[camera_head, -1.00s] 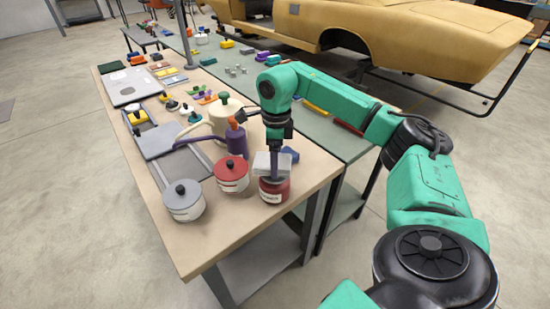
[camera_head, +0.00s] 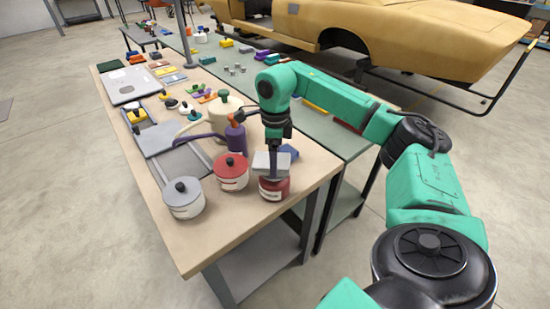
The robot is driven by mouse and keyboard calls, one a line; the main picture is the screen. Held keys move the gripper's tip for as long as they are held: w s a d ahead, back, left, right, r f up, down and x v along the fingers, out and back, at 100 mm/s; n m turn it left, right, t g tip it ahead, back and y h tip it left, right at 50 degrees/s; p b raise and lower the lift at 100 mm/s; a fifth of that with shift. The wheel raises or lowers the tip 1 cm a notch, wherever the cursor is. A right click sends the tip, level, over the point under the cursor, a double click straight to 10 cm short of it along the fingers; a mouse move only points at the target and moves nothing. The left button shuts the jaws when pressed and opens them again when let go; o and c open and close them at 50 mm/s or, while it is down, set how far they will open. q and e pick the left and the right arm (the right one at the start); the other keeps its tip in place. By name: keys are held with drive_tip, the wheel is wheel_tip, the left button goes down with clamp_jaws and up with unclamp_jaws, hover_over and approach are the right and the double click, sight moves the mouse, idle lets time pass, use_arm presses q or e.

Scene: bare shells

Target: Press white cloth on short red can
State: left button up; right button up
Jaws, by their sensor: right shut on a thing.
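The short red can (camera_head: 273,190) stands near the front right corner of the beige table. The white cloth (camera_head: 262,164), a light grey-white folded block, is at the top of the can and looks to be touching it. My right gripper (camera_head: 273,168) points straight down over the can, shut on the cloth. Its fingertips are partly hidden by the cloth. My left gripper is not in view.
A red lidded pot (camera_head: 231,173) stands just left of the can, and a grey lidded pot (camera_head: 183,199) farther left. A purple bottle (camera_head: 236,136) and a blue block (camera_head: 289,151) are close behind. The table's front edge is near.

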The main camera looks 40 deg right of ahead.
drive_tip(key=shift+f, duration=0.3)
drive_tip(key=shift+f, duration=0.1)
idle(1.3)
wheel_tip(320, 180, up, 7)
drive_tip(key=p, duration=0.6)
drive_tip(key=shift+p, duration=0.3)
idle(0.3)
